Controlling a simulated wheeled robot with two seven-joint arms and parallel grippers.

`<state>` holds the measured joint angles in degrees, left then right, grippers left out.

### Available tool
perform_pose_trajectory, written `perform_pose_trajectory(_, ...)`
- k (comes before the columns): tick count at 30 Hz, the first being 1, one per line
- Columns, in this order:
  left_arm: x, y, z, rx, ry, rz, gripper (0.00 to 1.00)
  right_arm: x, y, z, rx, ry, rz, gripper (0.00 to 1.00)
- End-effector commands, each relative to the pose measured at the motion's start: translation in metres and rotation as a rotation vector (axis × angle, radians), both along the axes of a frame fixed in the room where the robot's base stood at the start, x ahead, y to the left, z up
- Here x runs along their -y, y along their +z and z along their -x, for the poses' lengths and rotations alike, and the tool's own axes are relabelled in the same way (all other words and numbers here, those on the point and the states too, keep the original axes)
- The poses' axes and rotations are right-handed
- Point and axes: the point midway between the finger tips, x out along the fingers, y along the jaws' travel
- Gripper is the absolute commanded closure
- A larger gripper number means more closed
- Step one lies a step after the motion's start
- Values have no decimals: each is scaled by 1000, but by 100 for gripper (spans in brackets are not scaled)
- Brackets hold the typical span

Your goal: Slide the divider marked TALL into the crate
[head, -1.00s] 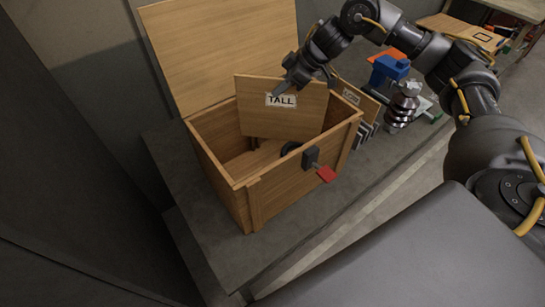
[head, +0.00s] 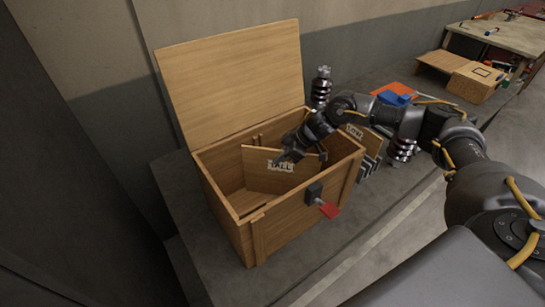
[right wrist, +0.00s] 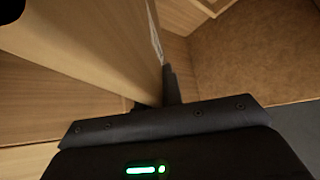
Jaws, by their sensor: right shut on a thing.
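The wooden crate (head: 248,222) stands on the bench with its lid (head: 232,80) raised at the back. The divider marked TALL (head: 258,178) is a wooden panel with a white label, now mostly below the crate's rim and somewhat slanted. My right gripper (head: 287,160) is shut on its upper edge, partly covering the label. In the right wrist view the divider (right wrist: 115,55) runs up from the gripper (right wrist: 160,103). Whether the divider's lower edge touches the crate floor or sits in a slot is hidden. My left gripper is not in view.
A second labelled panel (head: 354,131) and dark grey plates (head: 370,160) stand right of the crate. Ridged metal parts (head: 321,88) stand behind and right of it. A latch with a red tab (head: 329,210) juts from the front.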

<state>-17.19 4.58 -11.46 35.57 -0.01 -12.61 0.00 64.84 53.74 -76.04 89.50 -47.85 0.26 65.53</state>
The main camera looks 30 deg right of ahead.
Motion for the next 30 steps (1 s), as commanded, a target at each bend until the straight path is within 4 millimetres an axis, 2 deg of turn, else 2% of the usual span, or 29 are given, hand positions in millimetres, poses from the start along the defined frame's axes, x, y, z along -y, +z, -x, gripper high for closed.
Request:
perform_pose_trajectory(1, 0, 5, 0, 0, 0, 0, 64, -6, 4, -5, 3, 2, -1, 100)
perform_pose_trajectory(9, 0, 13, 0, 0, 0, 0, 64, -22, 2, -17, 2, 0, 0, 100)
perform_pose_trajectory(16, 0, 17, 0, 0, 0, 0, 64, -21, -10, -16, 0, -1, 0, 100)
perform_pose_trajectory(29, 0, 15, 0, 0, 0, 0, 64, -21, -15, -16, 0, -1, -1, 100)
perform_pose_trajectory(30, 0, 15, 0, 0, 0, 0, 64, -21, -15, -16, -1, -1, 0, 89)
